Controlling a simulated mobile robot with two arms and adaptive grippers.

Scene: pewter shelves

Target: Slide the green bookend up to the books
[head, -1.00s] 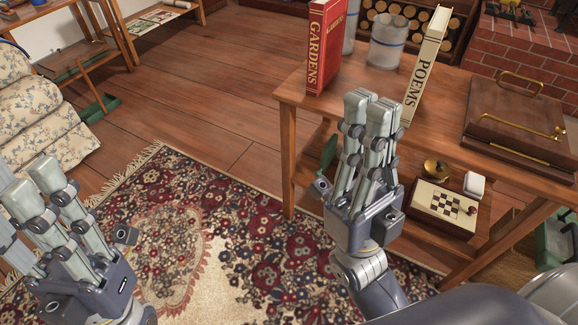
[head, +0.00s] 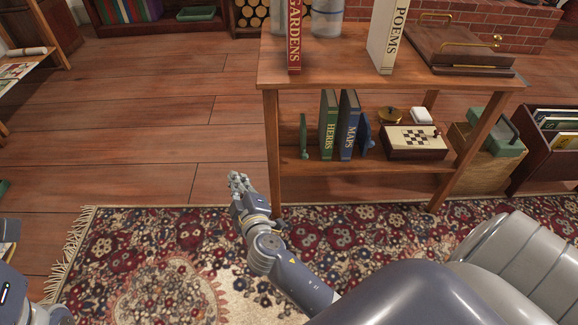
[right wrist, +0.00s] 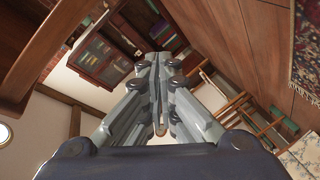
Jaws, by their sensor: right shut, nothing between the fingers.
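The green bookend (head: 304,136) stands upright on the lower shelf of the wooden table, at the left. A gap separates it from the green HERBS book (head: 328,125). The blue MAPS book (head: 348,125) stands right of HERBS, with a blue bookend (head: 366,133) at its right side. My right gripper (head: 237,180) is shut and empty, in front and to the left of the shelf, apart from the bookend. Its closed fingers also show in the right wrist view (right wrist: 160,128). Only a piece of my left gripper (head: 8,275) shows at the left edge; its fingers are out of sight.
A table leg (head: 273,150) stands between my right gripper and the bookend. A chessboard box (head: 415,145) sits farther right on the lower shelf. The GARDENS book (head: 295,35) and POEMS book (head: 388,35) stand on the top. Floor left of the table is clear.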

